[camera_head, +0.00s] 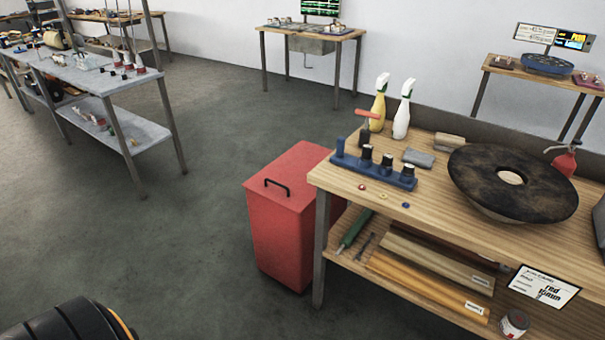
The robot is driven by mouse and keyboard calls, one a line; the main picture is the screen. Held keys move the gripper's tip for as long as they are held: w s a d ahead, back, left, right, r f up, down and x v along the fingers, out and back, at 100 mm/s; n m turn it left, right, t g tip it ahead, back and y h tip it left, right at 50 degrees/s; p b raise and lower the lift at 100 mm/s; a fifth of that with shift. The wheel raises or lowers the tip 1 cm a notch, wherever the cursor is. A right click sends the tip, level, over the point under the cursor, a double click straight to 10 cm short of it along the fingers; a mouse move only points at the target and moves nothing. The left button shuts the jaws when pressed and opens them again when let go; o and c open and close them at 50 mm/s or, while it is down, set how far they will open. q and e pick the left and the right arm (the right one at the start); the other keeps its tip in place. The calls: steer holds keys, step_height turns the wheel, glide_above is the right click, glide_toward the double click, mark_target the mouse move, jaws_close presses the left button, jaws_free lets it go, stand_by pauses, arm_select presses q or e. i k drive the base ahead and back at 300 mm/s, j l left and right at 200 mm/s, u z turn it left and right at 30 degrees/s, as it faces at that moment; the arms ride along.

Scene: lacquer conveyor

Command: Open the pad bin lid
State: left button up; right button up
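A red bin (279,232) stands on the floor in the middle of the camera_head view, against the left end of the wooden workbench. Its flat red lid (305,182) is down on top, with a black bar handle (277,187) near the left edge. The bin's right side is partly hidden behind the bench. Neither of my grippers shows in this view. A dark rounded part with an orange edge, at the bottom left, appears to be mine.
The wooden workbench (430,222) carries spray bottles, a blue holder (373,171) and a large dark disc (512,184). Its metal leg (320,250) stands close to the bin. Floor left of the bin is clear up to a grey shelf table (95,78).

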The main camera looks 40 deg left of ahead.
mark_target(284, 183)
steer(key=i+j+u, duration=0.15)
steer(key=i+j, duration=0.2)
steer(key=j, duration=0.15)
steer(key=i+j+u, duration=0.1)
steer(key=i+j, duration=0.25)
steer(key=j, duration=0.1)
